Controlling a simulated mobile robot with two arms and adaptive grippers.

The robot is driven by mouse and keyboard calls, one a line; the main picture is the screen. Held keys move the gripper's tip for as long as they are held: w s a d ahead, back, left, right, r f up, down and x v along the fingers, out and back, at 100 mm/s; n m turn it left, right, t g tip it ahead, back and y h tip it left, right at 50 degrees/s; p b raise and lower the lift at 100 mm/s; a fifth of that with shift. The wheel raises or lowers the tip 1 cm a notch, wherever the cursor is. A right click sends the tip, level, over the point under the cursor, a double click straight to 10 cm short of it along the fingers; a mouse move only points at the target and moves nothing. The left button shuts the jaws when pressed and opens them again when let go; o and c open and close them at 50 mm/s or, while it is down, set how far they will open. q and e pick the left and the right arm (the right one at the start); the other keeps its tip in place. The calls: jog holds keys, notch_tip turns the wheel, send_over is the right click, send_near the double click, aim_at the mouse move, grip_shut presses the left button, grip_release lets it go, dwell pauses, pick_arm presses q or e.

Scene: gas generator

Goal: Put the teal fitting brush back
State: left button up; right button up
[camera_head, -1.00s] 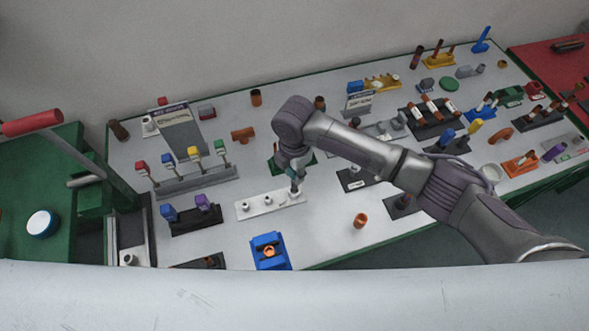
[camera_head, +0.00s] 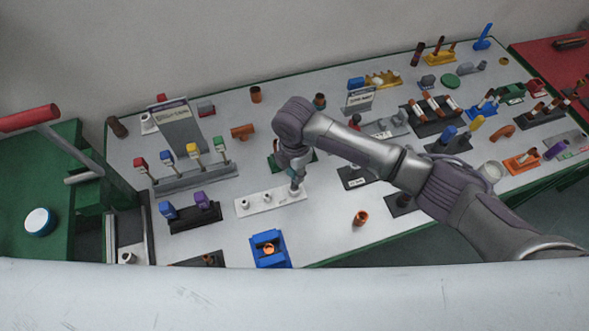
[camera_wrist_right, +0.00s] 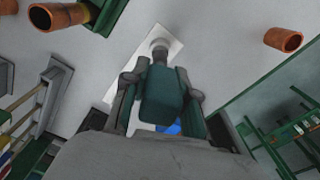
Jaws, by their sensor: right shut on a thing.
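My right gripper (camera_head: 297,187) is shut on the teal fitting brush (camera_wrist_right: 162,97). In the right wrist view the brush's teal block sits between the two fingers, with a pale round end (camera_wrist_right: 159,46) beyond it. The gripper points down at the right end of a white holder (camera_head: 255,206), which has short round sockets along it. The holder also shows in the right wrist view (camera_wrist_right: 174,46), under the brush's end. I cannot tell whether the brush's end is inside a socket or just above it. My left gripper is not in view.
A grey rack (camera_head: 190,181) with coloured brushes and a dark holder (camera_head: 190,222) with blue and purple pieces stand left. A blue fixture (camera_head: 269,250) is in front. An orange cup (camera_head: 360,218) stands right, with bare table around it.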

jog(key=shift+f+b, duration=1.25)
jog(key=shift+f, duration=0.8)
jog(key=o, duration=1)
jog(key=shift+o, duration=0.2)
notch_tip(320, 180, up, 12)
jog(key=shift+r, duration=0.1)
